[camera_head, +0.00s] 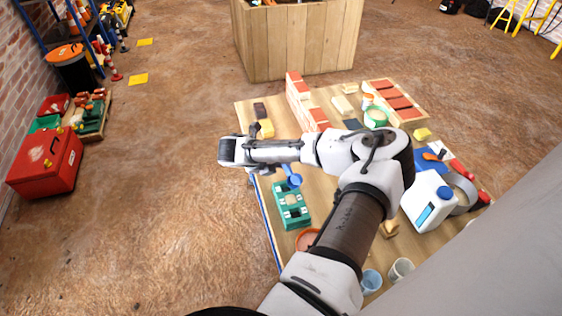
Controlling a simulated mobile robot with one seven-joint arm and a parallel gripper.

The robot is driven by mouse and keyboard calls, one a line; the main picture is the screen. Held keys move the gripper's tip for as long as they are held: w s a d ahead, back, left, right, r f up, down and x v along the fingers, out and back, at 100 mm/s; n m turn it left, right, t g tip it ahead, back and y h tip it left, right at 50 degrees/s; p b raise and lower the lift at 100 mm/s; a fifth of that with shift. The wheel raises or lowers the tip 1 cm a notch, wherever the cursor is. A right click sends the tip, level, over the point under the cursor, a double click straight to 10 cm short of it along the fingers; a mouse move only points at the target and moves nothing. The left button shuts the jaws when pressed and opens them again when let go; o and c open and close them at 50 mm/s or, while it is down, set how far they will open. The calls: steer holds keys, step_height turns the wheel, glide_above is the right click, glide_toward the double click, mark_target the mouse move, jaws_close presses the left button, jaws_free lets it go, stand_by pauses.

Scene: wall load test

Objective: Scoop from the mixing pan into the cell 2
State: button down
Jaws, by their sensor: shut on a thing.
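My gripper (256,171) is at the left end of my arm, over the left edge of the table; its fingertips are mostly hidden by my wrist. It is shut on a blue scoop (292,179), whose handle runs under my arm. The scoop's bowl shows just above the far end of a teal box (291,206) with several cells; its contents and cell numbers are too small to read. An orange-brown round pan (307,239), perhaps the mixing pan, is partly hidden behind my forearm.
The wooden table (263,200) also holds a brick wall (304,101), a brick tray (395,101), a white jug with blue cap (429,201), a tape roll (462,193) and cups (401,269). A wooden crate (297,40) stands beyond. Floor left of the table is clear.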

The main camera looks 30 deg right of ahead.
steer(key=shift+f, duration=0.1)
steer(key=w+a+f+n+t+y, duration=0.1)
steer(key=a+n, duration=0.3)
steer(key=a, duration=0.6)
steer(key=w+a+f+n+t+y, duration=0.1)
steer(key=a+f+n+t+y, duration=0.2)
steer(key=a, duration=0.8)
steer(key=w+a+f+n+t+y, duration=0.1)
steer(key=a+f+n+t+y, duration=0.1)
steer(key=a+n, duration=0.4)
steer(key=a+f+t, duration=0.1)
steer(key=a, duration=0.3)
steer(key=shift+a+f+t, duration=0.2)
steer(key=shift+a+t, duration=0.1)
steer(key=shift+a, duration=0.05)
